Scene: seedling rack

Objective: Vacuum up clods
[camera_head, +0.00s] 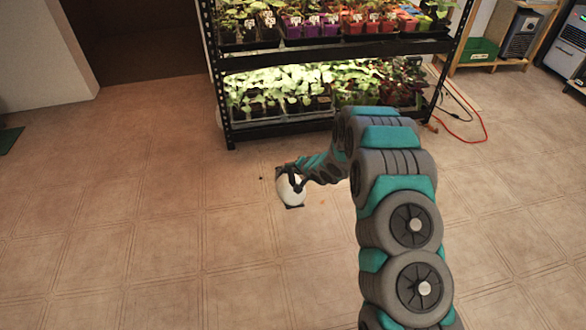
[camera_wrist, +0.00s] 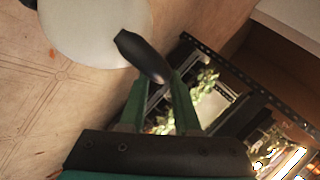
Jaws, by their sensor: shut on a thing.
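A white rounded vacuum (camera_head: 288,193) with dark parts is at floor level in front of the rack, left of centre in the head view. My gripper (camera_head: 297,180) reaches it from the right and is shut on it. In the wrist view my gripper (camera_wrist: 157,80) has its green fingers around a black handle, next to the large white vacuum body (camera_wrist: 95,28). A small dark speck (camera_head: 261,178), perhaps a clod, lies on the tiles left of the vacuum. An orange-brown bit (camera_wrist: 52,53) lies on the floor beside the vacuum in the wrist view.
A black rack (camera_head: 290,130) with several seedling pots stands behind the vacuum. A red cable (camera_head: 470,138) lies on the floor at its right. A green crate (camera_head: 478,50) and appliances are at the back right. The tiled floor at left and front is clear.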

